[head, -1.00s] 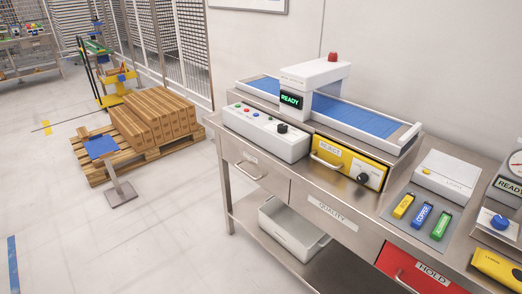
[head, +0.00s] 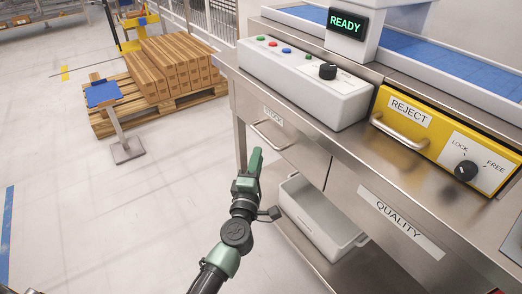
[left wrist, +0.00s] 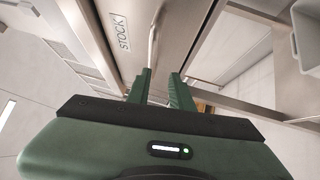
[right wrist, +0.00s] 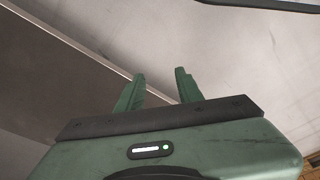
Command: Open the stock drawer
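The stock drawer (head: 290,145) is the left steel drawer under the bench top and looks closed, its front flush with the bench. Its STOCK label (left wrist: 122,32) and bar handle (left wrist: 153,46) show in the left wrist view. In the head view the handle (head: 270,136) is just above my left gripper (head: 256,156). The left fingers (left wrist: 161,73) are apart, with the handle's near end just ahead of their tips, towards the left finger. I see no grip on it. My right gripper (right wrist: 159,72) is open and empty, and does not show in the head view.
A grey bin (head: 330,236) sits on the lower shelf beside my left arm. The QUALITY drawer (head: 370,195) is to the right, below the yellow REJECT unit (head: 430,120). A pallet of boxes (head: 155,103) and a stand (head: 125,150) are on the left. The floor between is clear.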

